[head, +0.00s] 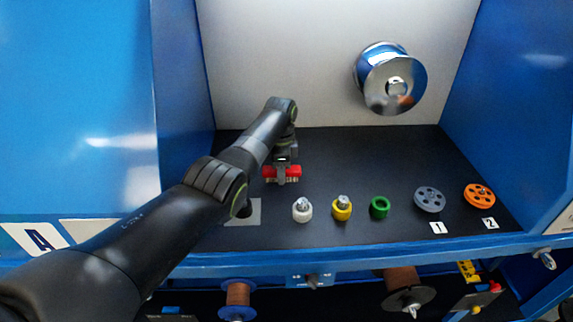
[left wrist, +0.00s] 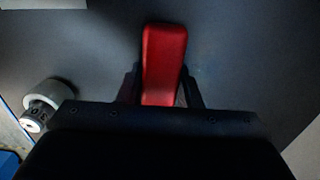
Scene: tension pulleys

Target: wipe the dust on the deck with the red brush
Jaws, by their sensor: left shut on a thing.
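The red brush (head: 270,174) is at the left part of the dark deck (head: 340,160), under my left gripper (head: 283,178). In the left wrist view the red brush (left wrist: 163,60) lies between the two fingers of my left gripper (left wrist: 162,98), which is shut on it. The brush is over the deck; I cannot tell whether its underside touches. No dust can be made out clearly on the deck. My right gripper does not show.
Along the front of the deck stand a white roller (head: 302,211), a yellow roller (head: 342,208), a green ring (head: 379,207), a grey pulley (head: 429,199) and an orange pulley (head: 479,196). A chrome pulley (head: 392,82) juts from the back wall. Blue walls flank the deck.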

